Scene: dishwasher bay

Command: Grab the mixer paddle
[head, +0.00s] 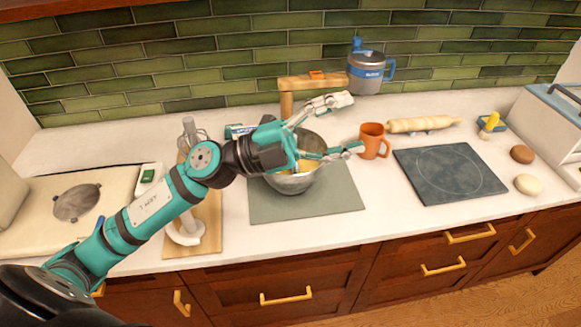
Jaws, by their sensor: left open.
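My left gripper (350,124) reaches in from the left, open, with its fingers spread to the right above the metal bowl (290,186). Nothing shows between the fingertips. The bowl stands on a grey-green mat (335,204) and has something yellow in it, partly covered by my gripper. A pale grey-white thing with an upright shaft and a curved lower end (188,236) is on a wooden board (208,243). My arm crosses its middle, so I cannot tell whether it is the mixer paddle. My right gripper does not show.
An orange mug (373,141), a rolling pin (422,124) and a dark square plate (450,173) are on the right. A wooden post (287,104) stands behind the bowl, near a grey jug with blue parts (367,75). Two egg-shaped things, one brown (521,154), lie far right.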

